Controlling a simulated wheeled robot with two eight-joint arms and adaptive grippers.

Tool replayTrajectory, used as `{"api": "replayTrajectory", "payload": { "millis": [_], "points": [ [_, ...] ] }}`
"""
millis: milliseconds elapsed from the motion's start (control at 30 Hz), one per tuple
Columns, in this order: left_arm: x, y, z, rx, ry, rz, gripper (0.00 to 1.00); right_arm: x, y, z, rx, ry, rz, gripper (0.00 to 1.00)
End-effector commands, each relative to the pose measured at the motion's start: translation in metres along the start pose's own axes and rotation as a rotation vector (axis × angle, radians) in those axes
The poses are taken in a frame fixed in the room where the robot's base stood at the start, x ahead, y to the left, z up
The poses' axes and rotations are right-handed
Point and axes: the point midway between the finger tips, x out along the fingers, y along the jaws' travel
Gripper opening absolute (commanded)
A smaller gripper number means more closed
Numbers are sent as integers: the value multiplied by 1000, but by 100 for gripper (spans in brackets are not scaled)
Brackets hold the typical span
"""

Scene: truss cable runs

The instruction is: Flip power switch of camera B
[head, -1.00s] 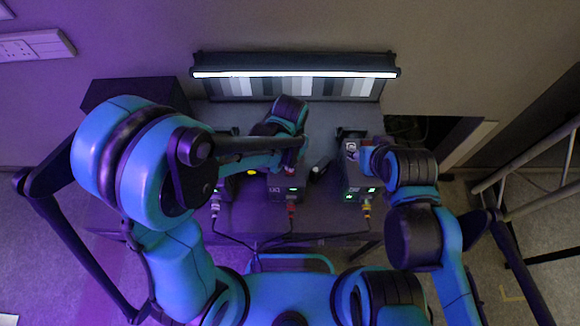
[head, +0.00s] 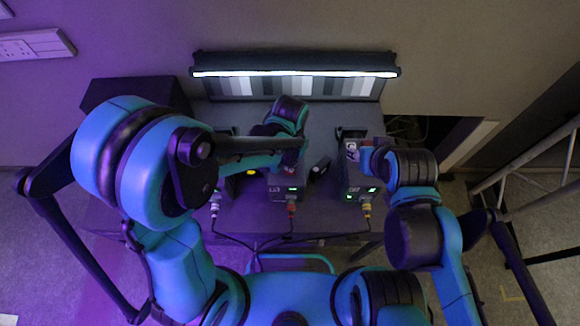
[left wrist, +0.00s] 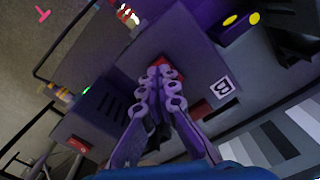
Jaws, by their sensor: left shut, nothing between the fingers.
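Camera B is the grey box with a white "B" label (left wrist: 222,87) in the left wrist view. A red switch (left wrist: 172,66) on its face shows just past my fingertips. My left gripper (left wrist: 158,76) is shut and empty, its tips over the edge of that switch, partly hiding it. I cannot tell whether they touch. In the head view a middle camera box (head: 287,187) with a small green display stands below my left wrist; my left fingers are hidden there. My right arm stands by the right-hand box; its gripper fingers do not show.
Another box with a red switch (left wrist: 78,145) is at lower left in the wrist view. The right-hand camera box (head: 355,180) has green lights. Cables (head: 290,222) hang from the boxes' near ends. A lit grey-scale chart (head: 290,86) stands behind the table.

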Motion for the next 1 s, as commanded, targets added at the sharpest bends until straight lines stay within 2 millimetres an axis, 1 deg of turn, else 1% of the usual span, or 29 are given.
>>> {"api": "replayTrajectory", "payload": {
  "millis": [1000],
  "points": [
    [16, 0, 0, 0, 0, 0, 0, 12, 0, 9, 0, 0, 0, 40]
  ]
}}
